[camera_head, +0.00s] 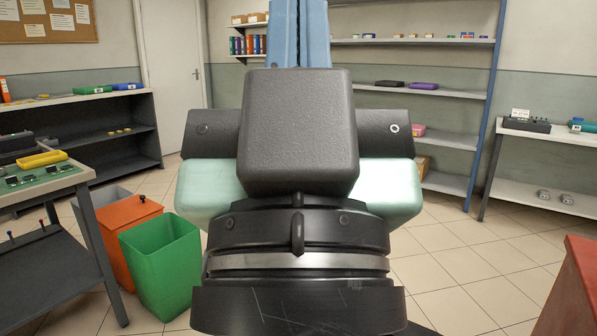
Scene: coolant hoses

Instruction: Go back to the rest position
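My own arm (298,130) fills the middle of the camera_head view. It shows as a dark block over pale green and black ringed parts, with blue upright parts rising behind it to the top edge. I cannot make out any fingertips of my gripper, so I cannot see whether it holds something. No hose can be made out. What lies directly behind the arm is hidden.
A green bin (161,262) and an orange bin (128,222) stand at the left, beside a workbench (40,192). Dark shelves (112,150) line the left wall. A red surface (578,290) is at the lower right. Tiled floor (460,268) is clear right of centre.

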